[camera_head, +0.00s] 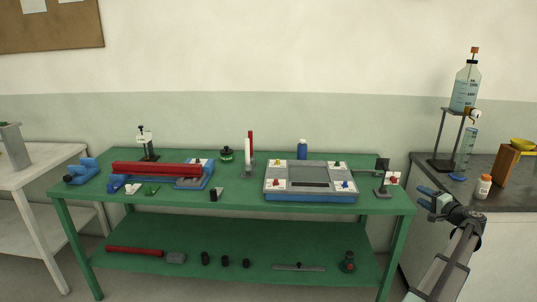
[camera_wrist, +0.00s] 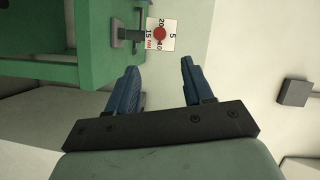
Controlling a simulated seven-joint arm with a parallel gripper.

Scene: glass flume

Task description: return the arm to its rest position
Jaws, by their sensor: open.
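My gripper (camera_head: 427,197) shows at the right in the head view, beyond the right end of the green table (camera_head: 245,211) and in front of the white cabinet. Its two blue fingers are apart and nothing is between them. In the wrist view the open gripper (camera_wrist: 158,80) points toward the table's edge and a pale wall or floor. My arm reaches up to it from the bottom right of the head view.
A stand with a dark plate (camera_head: 382,178) and a card with a red dot (camera_wrist: 160,34) are at the table's right end. A dark counter (camera_head: 445,184) at the right holds a white bottle (camera_head: 483,187) and a stand with a large bottle (camera_head: 465,88). A blue-edged tray (camera_head: 310,197) lies on the table.

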